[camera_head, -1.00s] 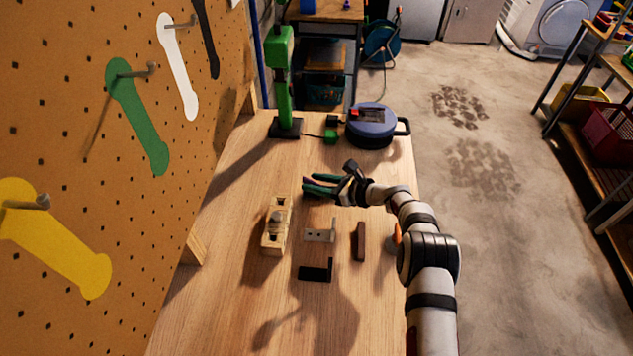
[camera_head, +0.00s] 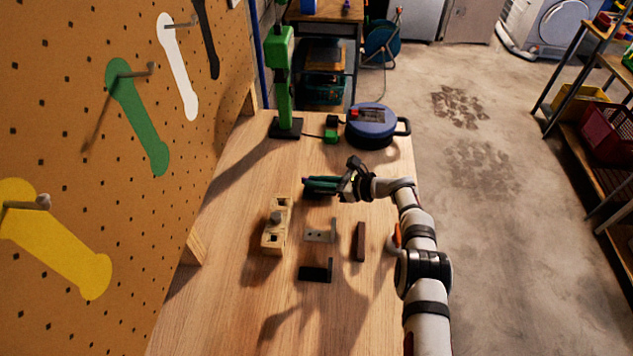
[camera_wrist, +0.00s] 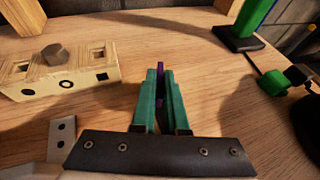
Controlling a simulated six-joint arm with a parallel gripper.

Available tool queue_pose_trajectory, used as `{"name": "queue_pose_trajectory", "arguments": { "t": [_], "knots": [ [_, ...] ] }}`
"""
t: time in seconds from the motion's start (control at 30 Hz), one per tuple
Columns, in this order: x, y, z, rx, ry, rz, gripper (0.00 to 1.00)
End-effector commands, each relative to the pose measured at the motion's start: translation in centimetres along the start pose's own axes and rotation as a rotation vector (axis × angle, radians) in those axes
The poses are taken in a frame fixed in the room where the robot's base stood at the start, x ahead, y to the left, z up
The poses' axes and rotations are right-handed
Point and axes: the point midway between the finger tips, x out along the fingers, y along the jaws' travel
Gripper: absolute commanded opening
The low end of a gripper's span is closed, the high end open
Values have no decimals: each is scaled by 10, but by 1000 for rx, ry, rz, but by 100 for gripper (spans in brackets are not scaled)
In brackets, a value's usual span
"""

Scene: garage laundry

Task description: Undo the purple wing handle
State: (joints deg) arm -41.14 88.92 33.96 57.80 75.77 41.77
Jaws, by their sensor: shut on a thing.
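My gripper (camera_head: 308,184) is over the workbench, past the wooden block, with its green fingers closed together. In the wrist view the fingers (camera_wrist: 160,78) are shut on a narrow purple piece, the purple wing handle (camera_wrist: 160,83), seen as a thin strip between them. Most of the handle is hidden by the fingers. In the head view I cannot make it out. What it is attached to, if anything, does not show.
A pale wooden block (camera_head: 270,240) with a grey hex knob (camera_wrist: 55,54) lies nearby. A metal bracket (camera_head: 320,236), black bracket (camera_head: 314,273) and brown bar (camera_head: 359,241) lie closer. A green stand (camera_head: 284,90) and blue round case (camera_head: 371,124) are behind. The pegboard (camera_head: 80,140) borders the left.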

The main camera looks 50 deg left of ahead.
Motion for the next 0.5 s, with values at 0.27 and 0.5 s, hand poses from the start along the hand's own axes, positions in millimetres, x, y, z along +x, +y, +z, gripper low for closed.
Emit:
{"name": "queue_pose_trajectory", "arguments": {
  "t": [0.27, 0.5],
  "knots": [
    [-1, 0, -1, -3, 3, 7, 0],
    [-1, 0, -1, -2, 4, 7, 41]
  ]
}}
